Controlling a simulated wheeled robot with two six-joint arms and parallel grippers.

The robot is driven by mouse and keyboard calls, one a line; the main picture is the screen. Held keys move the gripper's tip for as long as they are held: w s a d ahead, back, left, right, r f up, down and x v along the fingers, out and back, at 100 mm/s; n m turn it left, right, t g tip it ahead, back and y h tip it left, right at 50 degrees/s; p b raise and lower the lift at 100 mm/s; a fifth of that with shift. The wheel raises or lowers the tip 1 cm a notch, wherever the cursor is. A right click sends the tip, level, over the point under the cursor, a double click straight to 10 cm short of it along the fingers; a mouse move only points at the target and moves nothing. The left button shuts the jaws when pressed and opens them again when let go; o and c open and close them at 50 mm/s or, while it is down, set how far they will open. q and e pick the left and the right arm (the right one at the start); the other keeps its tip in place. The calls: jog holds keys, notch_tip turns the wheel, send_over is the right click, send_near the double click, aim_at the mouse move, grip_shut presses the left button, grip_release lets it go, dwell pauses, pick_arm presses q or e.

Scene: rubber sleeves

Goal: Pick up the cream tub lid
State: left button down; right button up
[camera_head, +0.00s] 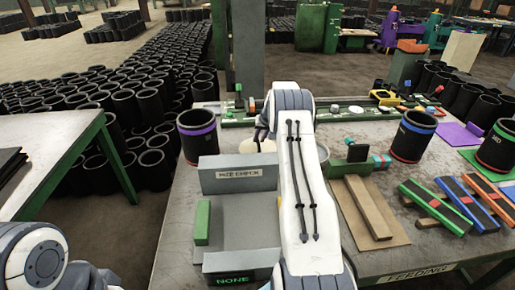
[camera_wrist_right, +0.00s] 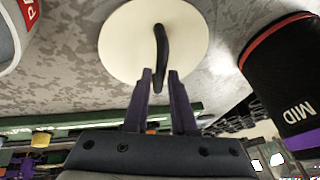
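The cream tub lid (camera_wrist_right: 125,45) is a round cream disc with a curved black handle (camera_wrist_right: 160,50) in the right wrist view. In the head view a cream patch of it (camera_head: 243,146) shows on the table, partly hidden by my right arm. My right gripper (camera_wrist_right: 160,74) has two purple fingers, spread apart. The lower end of the handle shows between them, with gaps visible on both sides. In the head view the gripper (camera_head: 262,134) is mostly hidden behind the arm. My left arm shows at the lower left, but its gripper is outside the view.
A black sleeve with a purple band (camera_head: 197,136) stands left of the lid. A blue-banded sleeve (camera_head: 413,136) stands to the right. Coloured bars (camera_head: 436,207) lie at the right.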

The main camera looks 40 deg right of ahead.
aim_at(258, 140)
jog(key=shift+x, duration=1.6)
jog(key=shift+s+a, duration=0.1)
grip_shut()
